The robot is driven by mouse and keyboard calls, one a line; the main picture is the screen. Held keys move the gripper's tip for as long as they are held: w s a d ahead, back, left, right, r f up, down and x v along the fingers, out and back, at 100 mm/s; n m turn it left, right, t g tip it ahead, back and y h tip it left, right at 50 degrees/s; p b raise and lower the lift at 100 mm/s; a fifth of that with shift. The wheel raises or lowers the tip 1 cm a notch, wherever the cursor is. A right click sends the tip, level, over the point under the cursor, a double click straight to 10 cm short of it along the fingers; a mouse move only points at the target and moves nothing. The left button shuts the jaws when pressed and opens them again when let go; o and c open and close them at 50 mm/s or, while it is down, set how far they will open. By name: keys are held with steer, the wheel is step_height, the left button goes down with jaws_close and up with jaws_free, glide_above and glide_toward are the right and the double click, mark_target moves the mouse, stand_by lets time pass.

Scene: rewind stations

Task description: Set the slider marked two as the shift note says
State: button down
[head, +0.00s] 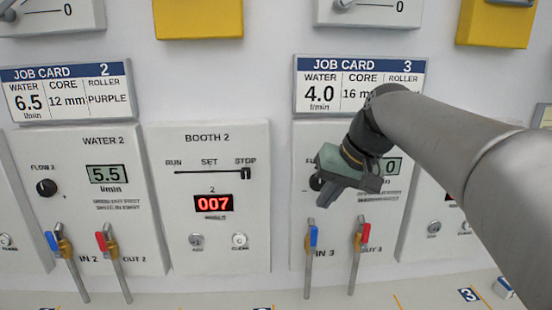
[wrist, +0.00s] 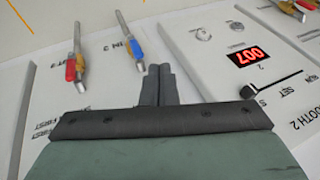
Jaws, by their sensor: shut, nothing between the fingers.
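The slider of booth 2 (head: 246,173) is a dark knob on a horizontal track labelled RUN, SET and STOP, and it stands at the STOP end on the right. In the wrist view, which is upside down, its knob (wrist: 248,92) shows at the left end of the track. Under it a red display (head: 213,204) marked 2 reads 007. My gripper (head: 325,197) is shut and empty, in front of the water 3 panel, right of booth 2 and apart from the slider. Its closed fingers show in the wrist view (wrist: 157,84). I see no readable shift note.
Job card 2 (head: 67,91) and job card 3 (head: 340,84) hang above the panels. The water 2 panel (head: 125,225) has a knob, a 5.5 display and blue and red valve levers. Similar levers (head: 312,240) stick out below my gripper. The wall before booth 2 (head: 208,255) is clear.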

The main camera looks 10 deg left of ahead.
steer(key=n+y, duration=0.2)
glide_toward(261, 167)
steer(key=s+d, duration=0.2)
steer(key=d, duration=0.3)
steer(key=shift+t, duration=0.3)
steer(key=a+f, duration=0.2)
steer(key=w+a+f+p, duration=0.1)
steer(key=a+f, duration=0.1)
steer(key=a, duration=0.1)
steer(key=w+a+f+p, duration=0.1)
steer(key=a+f, duration=0.1)
steer(key=a, duration=0.1)
steer(key=shift+a+f, duration=0.1)
steer(key=shift+f, duration=0.2)
steer(key=shift+s+a+f, duration=0.1)
steer(key=shift+a, duration=0.55)
steer(key=shift+a+p, duration=0.15)
steer(key=shift+p, duration=0.15)
